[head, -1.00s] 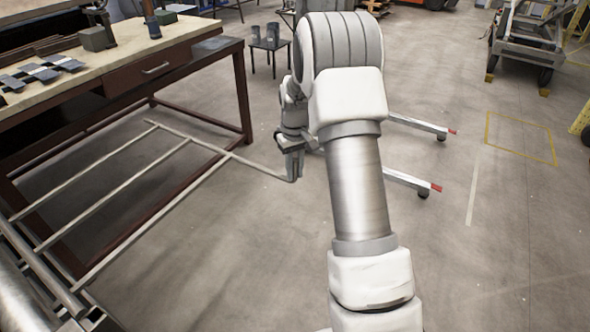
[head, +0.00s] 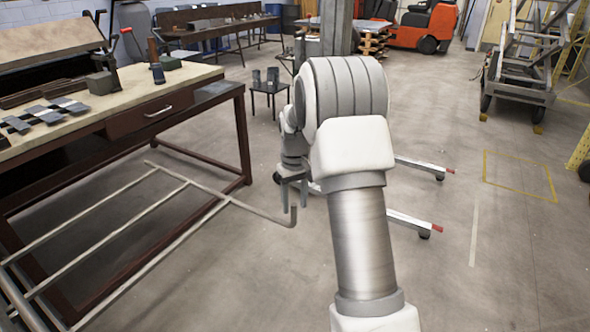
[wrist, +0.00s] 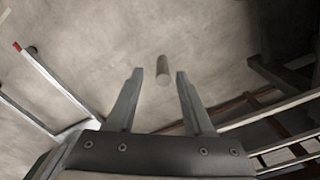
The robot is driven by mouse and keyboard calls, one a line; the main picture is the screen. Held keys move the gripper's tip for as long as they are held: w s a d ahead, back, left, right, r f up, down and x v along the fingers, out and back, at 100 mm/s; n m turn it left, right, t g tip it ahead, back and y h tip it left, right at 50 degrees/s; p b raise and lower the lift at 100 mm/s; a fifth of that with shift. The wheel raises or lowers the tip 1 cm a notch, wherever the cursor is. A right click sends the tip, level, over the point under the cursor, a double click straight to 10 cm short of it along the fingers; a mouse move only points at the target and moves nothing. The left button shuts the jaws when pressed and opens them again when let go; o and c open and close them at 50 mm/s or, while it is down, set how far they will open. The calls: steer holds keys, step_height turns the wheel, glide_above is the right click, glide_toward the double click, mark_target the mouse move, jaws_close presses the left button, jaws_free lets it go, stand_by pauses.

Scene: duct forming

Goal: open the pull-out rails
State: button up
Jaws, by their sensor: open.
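The pull-out rails (head: 100,245) are a pale frame of long bars joined by a cross bar (head: 215,195), low beside the workbench in the head view. The cross bar's right end bends up into a short upright handle (head: 293,216). My gripper (head: 293,200) points down over this handle, fingers open and empty. In the wrist view the handle's rounded top (wrist: 163,70) appears between the open fingertips (wrist: 158,75), with a gap on each side. It seems clear of the fingers. The rails' near left end is cut off by the head view's edge.
The workbench (head: 190,78) with a drawer and loose parts stands at left. A small dark stool (head: 268,88) is behind my gripper. Two red-tipped legs (head: 410,221) lie low to the right of my arm. Open floor (head: 510,260) is at right.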

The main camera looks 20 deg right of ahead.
step_height(320, 180, up, 13)
steer(key=shift+p, duration=0.45)
